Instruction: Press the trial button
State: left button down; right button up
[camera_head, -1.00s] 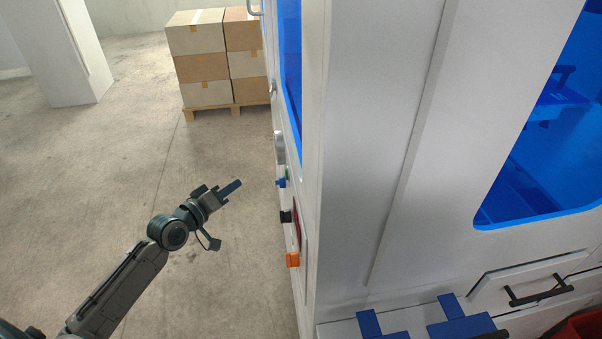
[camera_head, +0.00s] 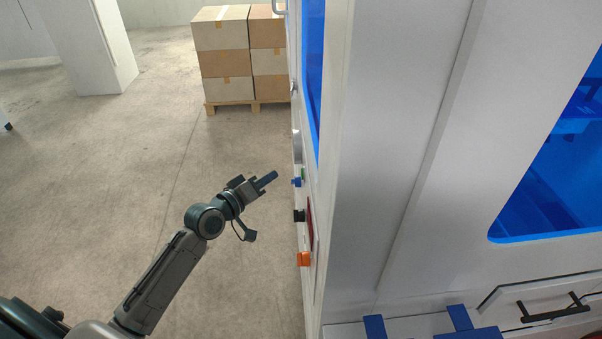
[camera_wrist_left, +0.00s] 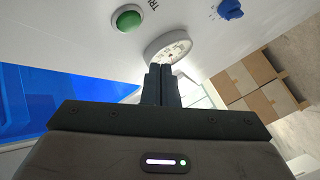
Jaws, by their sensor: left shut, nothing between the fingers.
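In the head view only a thin green edge of the button (camera_head: 303,174) shows on the machine's side, behind a blue knob (camera_head: 296,182). My left gripper (camera_head: 271,178) is shut and empty, its fingers pointing at the panel with a small gap. In the left wrist view its fingertips (camera_wrist_left: 160,72) appear below and right of the button. My right gripper is out of view.
A blue knob (camera_wrist_left: 230,9) and a round dial (camera_wrist_left: 168,47) sit near the button. Lower on the panel are a black knob (camera_head: 299,215) and an orange part (camera_head: 304,259). Stacked boxes (camera_head: 222,52) stand on a pallet behind. The floor left of the machine is clear.

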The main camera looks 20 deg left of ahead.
pick_arm(q)
jog(key=shift+w+d, duration=0.3)
jog(key=shift+d, duration=0.35)
jog(key=shift+w+d, duration=0.35)
jog(key=shift+d, duration=0.3)
jog(key=shift+w+d, duration=0.3)
jog(key=shift+d, duration=0.35)
jog(key=shift+w+d, duration=0.1)
jog(key=shift+d, duration=0.05)
dwell(0.5)
jog(key=shift+w+d, duration=0.1)
jog(key=shift+d, duration=0.15)
jog(key=shift+w+d, duration=0.15)
jog(key=shift+d, duration=0.2)
dwell(0.7)
jog(key=shift+a, duration=0.1)
jog(key=shift+s+a, duration=0.35)
jog(key=shift+a, duration=0.3)
jog(key=shift+s+a, duration=0.35)
jog(key=shift+a, duration=0.4)
jog(key=shift+s+a, duration=0.4)
jog(key=shift+a, duration=0.35)
jog(key=shift+s+a, duration=0.35)
jog(key=shift+a, duration=0.4)
